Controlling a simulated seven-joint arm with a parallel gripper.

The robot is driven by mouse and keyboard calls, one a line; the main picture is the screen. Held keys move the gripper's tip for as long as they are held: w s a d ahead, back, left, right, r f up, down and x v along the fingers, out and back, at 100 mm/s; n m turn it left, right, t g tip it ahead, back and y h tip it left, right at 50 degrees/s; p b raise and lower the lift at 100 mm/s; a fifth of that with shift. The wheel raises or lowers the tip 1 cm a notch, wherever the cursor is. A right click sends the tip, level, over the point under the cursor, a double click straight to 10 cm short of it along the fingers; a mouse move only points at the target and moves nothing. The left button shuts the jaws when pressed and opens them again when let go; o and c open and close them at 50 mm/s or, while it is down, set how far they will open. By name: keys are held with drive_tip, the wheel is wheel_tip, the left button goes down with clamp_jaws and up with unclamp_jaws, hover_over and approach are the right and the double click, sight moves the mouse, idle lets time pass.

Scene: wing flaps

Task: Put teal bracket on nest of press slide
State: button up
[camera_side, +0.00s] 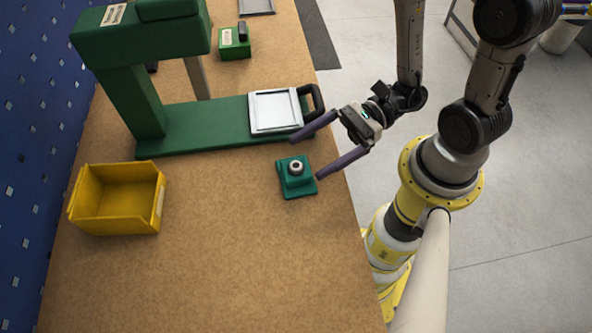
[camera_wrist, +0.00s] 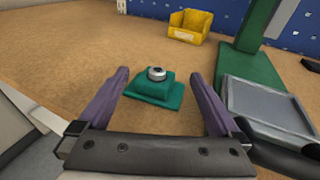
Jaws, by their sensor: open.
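The teal bracket (camera_side: 296,179) stands upright on the brown bench near its right edge, with a round grey metal collar on top. In the wrist view the bracket (camera_wrist: 154,88) sits ahead of and between my purple fingers, apart from both. My gripper (camera_side: 306,158) is open and empty beside the bracket, and its fingers show wide apart in the wrist view (camera_wrist: 165,95). The green press stands behind, and its slide (camera_side: 274,111) is a silver, rimmed tray at the right end of the green base. The slide also shows at the right of the wrist view (camera_wrist: 268,106). Its nest looks empty.
A black handle (camera_side: 317,98) sticks out from the slide's right end, close to my upper finger. An empty yellow bin (camera_side: 117,199) stands at the left. A small green box (camera_side: 235,47) is behind the press. The front of the bench is clear.

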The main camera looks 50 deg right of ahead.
sight(300, 162)
drive_tip(key=shift+f+x, duration=0.25)
drive_tip(key=shift+x, duration=2.05)
drive_tip(key=shift+w, duration=0.1)
drive_tip(key=shift+c, duration=0.2)
drive_tip(key=shift+f, duration=0.1)
clamp_jaws()
